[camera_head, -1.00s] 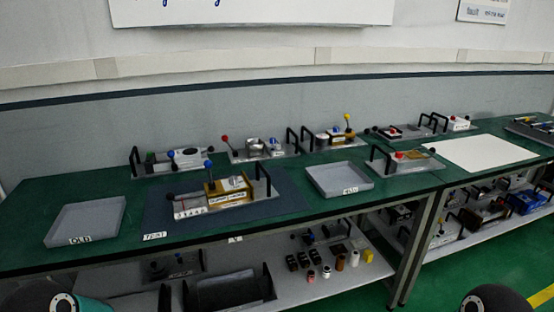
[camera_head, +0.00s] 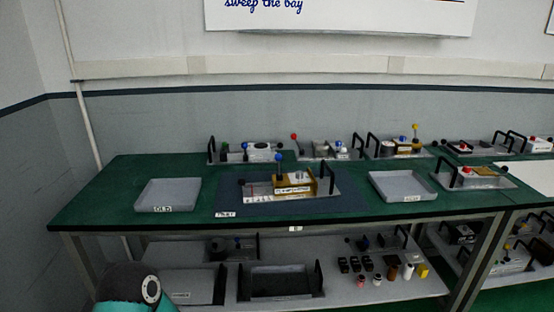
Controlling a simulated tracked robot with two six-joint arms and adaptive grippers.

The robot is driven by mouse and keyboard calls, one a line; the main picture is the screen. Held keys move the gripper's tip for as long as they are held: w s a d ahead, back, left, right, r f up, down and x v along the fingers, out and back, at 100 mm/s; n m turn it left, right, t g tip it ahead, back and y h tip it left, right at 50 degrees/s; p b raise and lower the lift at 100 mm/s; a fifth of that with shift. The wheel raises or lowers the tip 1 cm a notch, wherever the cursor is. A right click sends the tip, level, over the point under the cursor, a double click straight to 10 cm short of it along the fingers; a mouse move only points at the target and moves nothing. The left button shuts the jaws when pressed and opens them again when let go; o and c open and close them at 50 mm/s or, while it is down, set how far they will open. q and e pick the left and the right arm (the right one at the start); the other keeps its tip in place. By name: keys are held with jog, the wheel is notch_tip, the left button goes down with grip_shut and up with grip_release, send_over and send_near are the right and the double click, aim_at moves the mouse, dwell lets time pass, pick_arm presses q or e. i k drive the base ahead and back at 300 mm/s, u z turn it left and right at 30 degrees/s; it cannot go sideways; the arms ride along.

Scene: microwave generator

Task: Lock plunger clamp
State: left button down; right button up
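A clamp fixture (camera_head: 294,188) with a gold-brown block and a white label stands on the dark mat (camera_head: 228,203) in the middle of the green bench. A lever with a blue ball knob (camera_head: 278,158) stands upright at it. A dark knob (camera_head: 241,183) shows at its left end and a black handle (camera_head: 326,177) at its right. The plunger's exact position is too small to tell. Part of my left arm shows at the bottom left. Neither of my grippers is in view.
A grey tray labelled OLD (camera_head: 168,194) is left of the mat, another grey tray (camera_head: 402,186) right of it. Several fixtures with coloured knobs line the back, including one with a red knob (camera_head: 468,170) at right. A lower shelf (camera_head: 330,298) holds small parts.

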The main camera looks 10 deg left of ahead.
aim_at(278, 157)
jog(key=k, duration=1.05)
jog(key=u, duration=0.25)
jog(key=i, duration=1.9)
jog(key=z, duration=0.75)
